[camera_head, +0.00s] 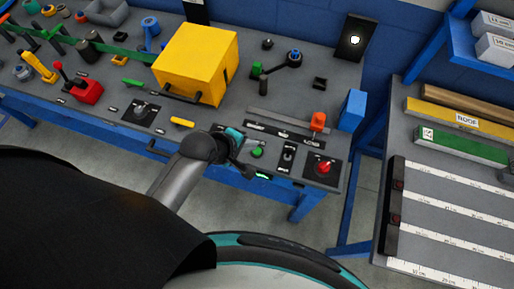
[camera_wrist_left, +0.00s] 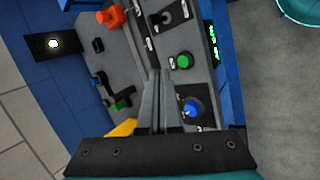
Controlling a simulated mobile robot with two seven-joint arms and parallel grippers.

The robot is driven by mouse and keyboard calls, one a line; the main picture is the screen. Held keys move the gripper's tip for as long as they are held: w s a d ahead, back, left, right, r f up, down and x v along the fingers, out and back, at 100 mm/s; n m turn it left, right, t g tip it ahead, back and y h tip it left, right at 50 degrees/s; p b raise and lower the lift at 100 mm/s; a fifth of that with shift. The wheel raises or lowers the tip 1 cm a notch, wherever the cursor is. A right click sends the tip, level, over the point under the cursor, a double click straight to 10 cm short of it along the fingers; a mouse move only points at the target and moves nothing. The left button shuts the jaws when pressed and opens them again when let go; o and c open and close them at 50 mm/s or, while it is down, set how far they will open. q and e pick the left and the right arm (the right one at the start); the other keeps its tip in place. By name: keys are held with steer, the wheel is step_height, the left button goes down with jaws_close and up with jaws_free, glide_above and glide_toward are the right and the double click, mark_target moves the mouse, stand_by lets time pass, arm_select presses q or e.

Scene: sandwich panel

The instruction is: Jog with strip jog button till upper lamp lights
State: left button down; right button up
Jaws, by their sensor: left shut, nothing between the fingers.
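My left gripper (camera_head: 240,163) is over the front control strip of the bench, its two fingers together and empty in the left wrist view (camera_wrist_left: 158,75). A green round button (camera_head: 257,152) is just beyond it; it also shows right of the fingertips in the left wrist view (camera_wrist_left: 183,61). A blue round button (camera_wrist_left: 192,108) lies beside the fingers there and is hidden in the head view. I cannot read which is strip jog, nor tell contact. A black lamp plate (camera_head: 347,52) at the back has one bright white lamp (camera_head: 355,40). My right gripper is not in view.
A red button (camera_head: 323,168) and a black switch (camera_head: 288,153) sit right of the green button. An orange-red part (camera_head: 318,121) and a blue block (camera_head: 352,108) stand behind. A yellow box (camera_head: 196,62) stands left of centre. A green-lit display (camera_head: 263,177) is on the front edge.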

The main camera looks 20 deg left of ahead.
arm_select(q)
steer(key=shift+w+a+f+n+t, duration=0.1)
steer(key=shift+w+f+n+t, duration=0.2)
steer(key=shift+w+n, duration=0.8)
steer(key=shift+w+a+f+n+t, duration=0.1)
steer(key=shift+w+f+n+t, duration=0.25)
steer(key=shift+n, duration=1.2)
steer(key=shift+w+a+f+n+t, duration=0.15)
steer(key=shift+w+f+n, duration=0.15)
steer(key=shift+w+n, duration=0.85)
steer(key=shift+s+f, duration=0.1)
steer(key=shift+s, duration=0.2)
steer(key=b, duration=0.8)
glide_above(254, 153)
step_height(254, 153, down, 7)
steer(key=shift+f, duration=0.1)
steer(key=shift+f+b, duration=0.35)
steer(key=shift+f, duration=0.35)
steer(key=shift+f, duration=0.4)
